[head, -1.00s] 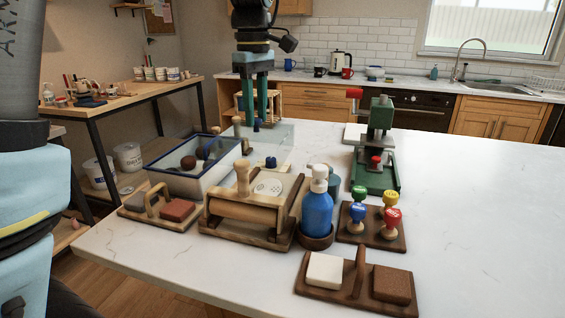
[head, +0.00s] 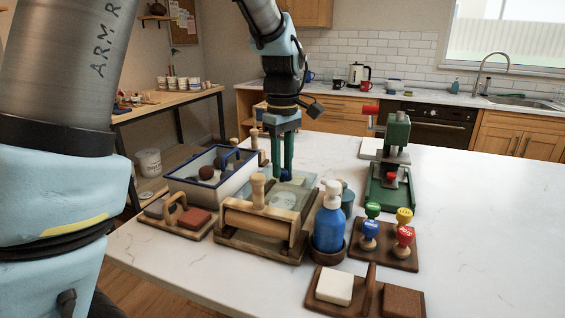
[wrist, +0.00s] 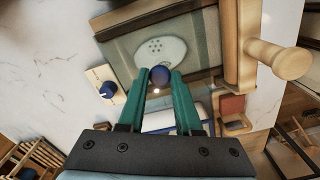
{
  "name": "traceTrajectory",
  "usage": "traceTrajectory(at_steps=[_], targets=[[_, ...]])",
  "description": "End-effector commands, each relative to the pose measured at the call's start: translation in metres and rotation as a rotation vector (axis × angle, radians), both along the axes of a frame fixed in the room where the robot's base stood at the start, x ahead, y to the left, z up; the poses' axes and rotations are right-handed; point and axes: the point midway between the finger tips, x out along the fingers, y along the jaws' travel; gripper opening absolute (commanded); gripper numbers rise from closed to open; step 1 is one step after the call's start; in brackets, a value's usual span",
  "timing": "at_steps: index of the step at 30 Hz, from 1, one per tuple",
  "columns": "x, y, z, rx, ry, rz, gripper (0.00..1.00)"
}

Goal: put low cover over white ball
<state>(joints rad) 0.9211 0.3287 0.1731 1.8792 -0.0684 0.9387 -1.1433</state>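My gripper (head: 283,170) points down above the wooden roller press. Its green fingers (wrist: 159,76) are closed around a round blue knob (wrist: 159,74), which appears to belong to a clear, low cover (head: 299,180). The cover is see-through and its edges are hard to make out; I cannot tell whether it hangs or rests. A pale oval disc with holes (wrist: 160,50) lies on the press bed in the wrist view. I cannot clearly make out a white ball; a small white spot shows just below the knob in the wrist view.
A blue-rimmed tub (head: 181,184) with balls stands left of the press (head: 262,240). A blue pump bottle (head: 328,226), stamp rack (head: 392,255) and green hand press (head: 390,192) stand to the right. A pale block with another blue knob (wrist: 107,89) lies nearby. The table's right side is clear.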

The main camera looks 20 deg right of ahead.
Motion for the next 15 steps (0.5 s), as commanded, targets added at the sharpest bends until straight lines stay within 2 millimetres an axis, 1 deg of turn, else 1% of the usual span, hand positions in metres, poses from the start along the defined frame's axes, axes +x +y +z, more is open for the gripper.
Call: traceTrajectory(at_steps=[1, 8, 15], targets=[[0.0000, 0.0001, -0.0002, 0.000, 0.000, 0.000, 0.38], [0.0000, 0.0001, 0.0000, 0.001, 0.000, 0.000, 0.63], [0.0000, 0.0001, 0.0007, 0.000, 0.000, 0.000, 0.63]])
